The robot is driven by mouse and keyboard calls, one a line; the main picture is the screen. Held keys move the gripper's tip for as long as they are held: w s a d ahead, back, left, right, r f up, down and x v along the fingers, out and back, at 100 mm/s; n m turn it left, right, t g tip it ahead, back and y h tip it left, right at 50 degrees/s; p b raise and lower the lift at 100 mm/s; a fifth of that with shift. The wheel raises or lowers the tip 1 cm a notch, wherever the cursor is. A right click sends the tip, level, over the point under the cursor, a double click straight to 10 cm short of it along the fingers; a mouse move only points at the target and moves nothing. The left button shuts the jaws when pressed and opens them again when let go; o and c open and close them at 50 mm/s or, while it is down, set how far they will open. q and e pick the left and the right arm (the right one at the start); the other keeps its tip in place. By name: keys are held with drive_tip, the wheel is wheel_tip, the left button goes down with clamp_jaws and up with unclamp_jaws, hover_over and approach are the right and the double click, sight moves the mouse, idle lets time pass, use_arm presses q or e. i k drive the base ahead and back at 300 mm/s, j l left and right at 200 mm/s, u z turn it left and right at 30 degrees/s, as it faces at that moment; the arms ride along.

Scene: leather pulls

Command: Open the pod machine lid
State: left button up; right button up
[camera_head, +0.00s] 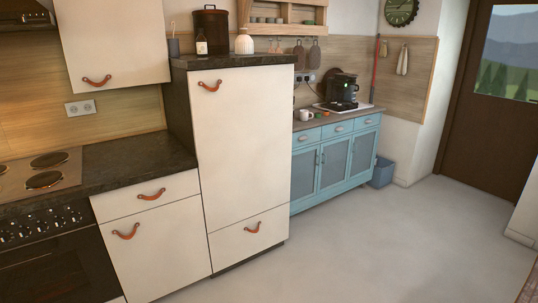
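The pod machine (342,90) is a small black machine on the top of the blue sideboard (336,159), at the back right of the kitchen. It stands on a light tray (362,107). Its lid is too small to make out, so I cannot tell whether it is open or shut. Neither of my grippers shows in the head view.
A white mug (306,115) and small coloured items stand left of the machine. A tall cream cabinet (247,150) stands left of the sideboard and juts forward. A blue-grey bin (382,172) is at its right. The floor (370,245) in front is clear.

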sight(344, 76)
drive_tip(key=i+j, duration=0.1)
drive_tip(key=i, duration=0.55)
drive_tip(key=i+z, duration=0.1)
drive_tip(key=i, duration=0.6)
drive_tip(key=i+l+z, duration=0.2)
drive_tip(key=i, duration=0.5)
drive_tip(key=i+l+z, duration=0.2)
drive_tip(key=i, duration=0.5)
drive_tip(key=i+l, duration=0.15)
drive_tip(key=i, duration=0.25)
drive_tip(key=i+l, duration=0.2)
drive_tip(key=i, duration=0.2)
drive_tip(key=i+l, duration=0.15)
drive_tip(key=i, duration=0.25)
